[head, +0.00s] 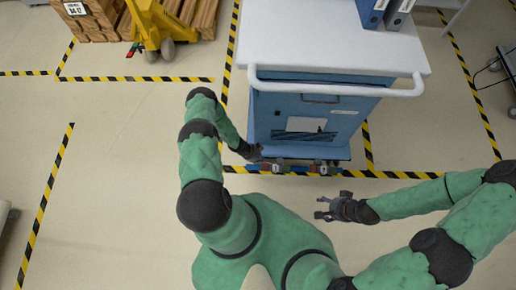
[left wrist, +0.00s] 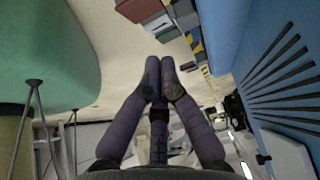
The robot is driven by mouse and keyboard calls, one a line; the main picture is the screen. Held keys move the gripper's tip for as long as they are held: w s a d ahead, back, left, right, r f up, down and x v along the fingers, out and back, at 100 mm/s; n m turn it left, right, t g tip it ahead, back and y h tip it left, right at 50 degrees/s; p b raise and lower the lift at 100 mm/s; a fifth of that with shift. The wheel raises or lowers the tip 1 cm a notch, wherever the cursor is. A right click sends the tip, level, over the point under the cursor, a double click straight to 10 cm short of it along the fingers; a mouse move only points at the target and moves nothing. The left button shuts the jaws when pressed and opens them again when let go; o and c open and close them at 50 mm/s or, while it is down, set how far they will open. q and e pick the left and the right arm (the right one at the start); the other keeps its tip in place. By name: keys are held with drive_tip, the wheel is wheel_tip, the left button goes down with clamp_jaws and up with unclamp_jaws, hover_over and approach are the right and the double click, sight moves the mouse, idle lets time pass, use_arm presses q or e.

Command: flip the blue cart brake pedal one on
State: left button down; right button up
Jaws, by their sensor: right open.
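The blue cart (head: 342,108) stands ahead of me with a white top and a white push handle. Low along its near edge is a row of small red, blue and grey pedals (head: 298,168) with white labels. The labels and pedal positions are too small to read surely. The pedal row also shows at the top of the left wrist view (left wrist: 138,10). My left gripper (head: 254,152) is low at the cart's left front corner, close to the row; contact cannot be told. Its fingers (left wrist: 160,66) are together with nothing seen between them. My right gripper (head: 322,208) is open and empty, in front of the cart.
Binders (head: 385,10) stand on the cart top. A yellow pallet jack (head: 158,25) and wooden crates (head: 90,20) are at the back left. Yellow-black tape (head: 140,79) marks the floor. The floor left of the cart is clear. Another wheeled cart (head: 503,68) shows at the right edge.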

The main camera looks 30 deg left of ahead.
sight(268, 167)
use_arm(q)
drive_tip(key=f, duration=0.1)
drive_tip(key=f+b, duration=0.1)
drive_tip(key=f, duration=0.1)
drive_tip(key=f+b, duration=0.1)
drive_tip(key=f, duration=0.1)
drive_tip(key=shift+w+d+f, duration=0.1)
drive_tip(key=shift+w+d, duration=0.1)
drive_tip(key=shift+d, duration=0.2)
drive_tip(key=shift+s+a+f+b, duration=0.1)
drive_tip(key=shift+a+f+b, duration=0.05)
drive_tip(key=shift+f+b, duration=0.3)
